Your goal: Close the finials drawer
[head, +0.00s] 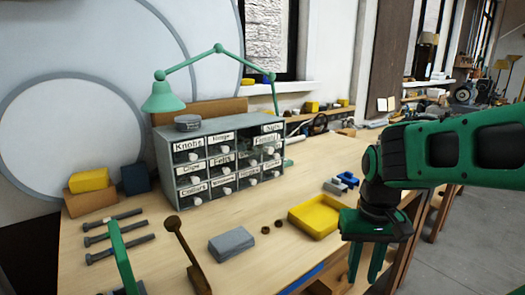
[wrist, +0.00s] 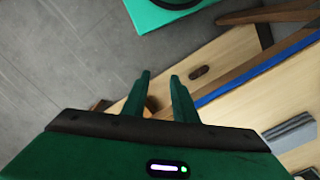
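The grey drawer cabinet (head: 160,165) stands at the back of the workbench, with labelled drawers and white knobs. My gripper (head: 365,275) is at the bench's right front, pointing down, well to the right of and nearer than the cabinet. Its two fingers (wrist: 160,75) are apart with nothing between them. The cabinet is not in the wrist view.
A yellow tray (head: 314,232), a grey block (head: 231,244) and small blue parts (head: 340,186) lie between my gripper and the cabinet. A green lamp (head: 163,98) arches over the cabinet. Several bolts (head: 120,238) lie at left. A brown lever (head: 187,250) stands in front.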

